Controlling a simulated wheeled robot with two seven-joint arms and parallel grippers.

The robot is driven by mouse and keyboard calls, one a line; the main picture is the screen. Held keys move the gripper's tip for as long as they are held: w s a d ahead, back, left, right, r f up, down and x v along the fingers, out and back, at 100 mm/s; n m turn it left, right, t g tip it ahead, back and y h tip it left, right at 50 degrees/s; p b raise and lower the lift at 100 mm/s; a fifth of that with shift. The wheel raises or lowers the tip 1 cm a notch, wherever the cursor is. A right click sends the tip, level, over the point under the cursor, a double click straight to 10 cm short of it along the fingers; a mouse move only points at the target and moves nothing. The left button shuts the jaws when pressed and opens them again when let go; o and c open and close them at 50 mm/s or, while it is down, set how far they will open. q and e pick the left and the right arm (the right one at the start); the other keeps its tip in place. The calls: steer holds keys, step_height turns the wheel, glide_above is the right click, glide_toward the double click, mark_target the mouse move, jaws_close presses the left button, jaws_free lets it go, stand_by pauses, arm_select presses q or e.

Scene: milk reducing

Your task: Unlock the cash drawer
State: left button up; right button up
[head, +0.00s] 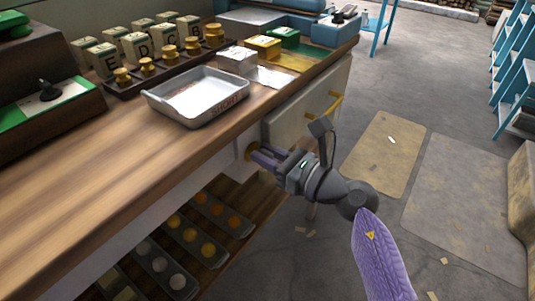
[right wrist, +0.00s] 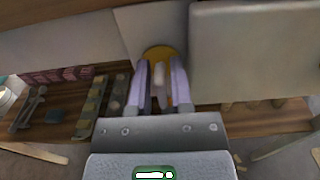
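The cash drawer (head: 300,118) is a pale panel under the counter with a yellow handle (head: 334,103), and looks shut. Left of it, a round brass lock plate (head: 250,151) sits on the pale cabinet front; it also shows in the right wrist view (right wrist: 160,54). A small pale piece (right wrist: 158,75), perhaps a key, sticks out from the plate. My right gripper (head: 263,156) is at the lock, its lavender fingers on either side of this piece. In the right wrist view (right wrist: 162,85) the fingers stand apart with gaps beside the piece. My left gripper is out of view.
A metal tray (head: 196,96) stands on the wooden counter (head: 100,185) above the lock. Lettered blocks (head: 140,47) and brass weights stand behind it. Below the lock is an open shelf (head: 205,262) with racks of coloured discs. The floor to the right is mostly clear.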

jaws_close()
